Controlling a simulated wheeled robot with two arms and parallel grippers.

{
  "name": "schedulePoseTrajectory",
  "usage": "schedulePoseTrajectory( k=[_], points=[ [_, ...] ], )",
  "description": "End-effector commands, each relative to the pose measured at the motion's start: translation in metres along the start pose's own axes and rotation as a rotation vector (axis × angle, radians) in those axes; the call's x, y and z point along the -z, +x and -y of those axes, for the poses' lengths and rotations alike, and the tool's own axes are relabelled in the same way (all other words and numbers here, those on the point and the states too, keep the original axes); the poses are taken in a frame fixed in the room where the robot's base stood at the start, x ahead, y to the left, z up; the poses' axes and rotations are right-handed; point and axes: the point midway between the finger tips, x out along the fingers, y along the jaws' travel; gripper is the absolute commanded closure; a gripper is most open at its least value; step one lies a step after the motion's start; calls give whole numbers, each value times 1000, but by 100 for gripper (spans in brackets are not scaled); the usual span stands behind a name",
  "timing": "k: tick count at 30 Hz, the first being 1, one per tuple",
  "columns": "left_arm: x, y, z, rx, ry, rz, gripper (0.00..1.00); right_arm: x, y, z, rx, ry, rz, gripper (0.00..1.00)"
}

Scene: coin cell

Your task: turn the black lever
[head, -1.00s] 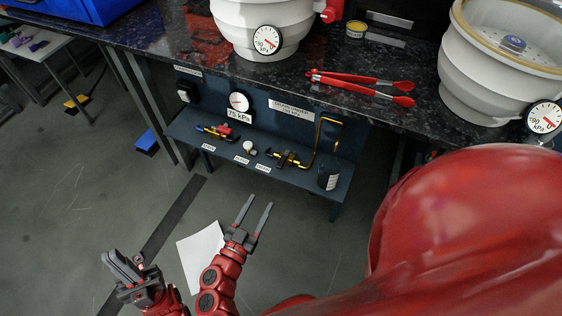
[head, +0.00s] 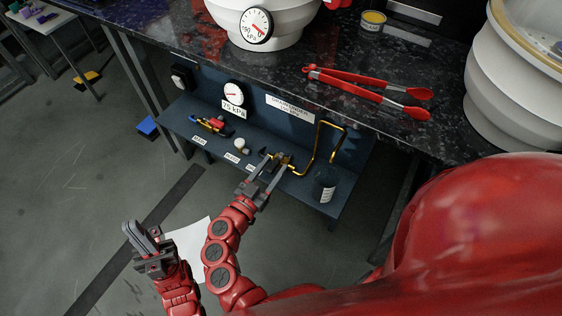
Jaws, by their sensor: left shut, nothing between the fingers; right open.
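The black lever (head: 280,158) sits on a brass valve on the dark blue shelf below the counter, with a brass pipe (head: 316,150) running from it. My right gripper (head: 275,164) is open at the lever, its fingertips pointing at it from the front. The fingers partly hide the lever and valve, and I cannot tell whether they touch it or straddle it. My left gripper (head: 133,228) is shut and empty, low over the floor at the left.
On the shelf (head: 222,157) are a red-and-blue valve (head: 211,124), a white knob (head: 241,144) and a dark canister (head: 325,185). A 75 kPa gauge (head: 233,93) is behind. Red tongs (head: 370,91) lie on the counter above. A white sheet (head: 190,240) lies on the floor.

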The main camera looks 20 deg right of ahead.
Motion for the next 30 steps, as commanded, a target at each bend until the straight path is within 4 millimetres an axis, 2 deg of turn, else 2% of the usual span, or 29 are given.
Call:
schedulePoseTrajectory(
  k=[11,20,30],
  points=[
    [0,-2,0,0,0,0,100,1,2,1,1,-1,0,47],
    [0,-2,0,0,0,0,100,0,2,1,1,0,0,100],
    [0,2,0,0,0,0,100,2,2,0,9,-1,0,100]
  ],
)
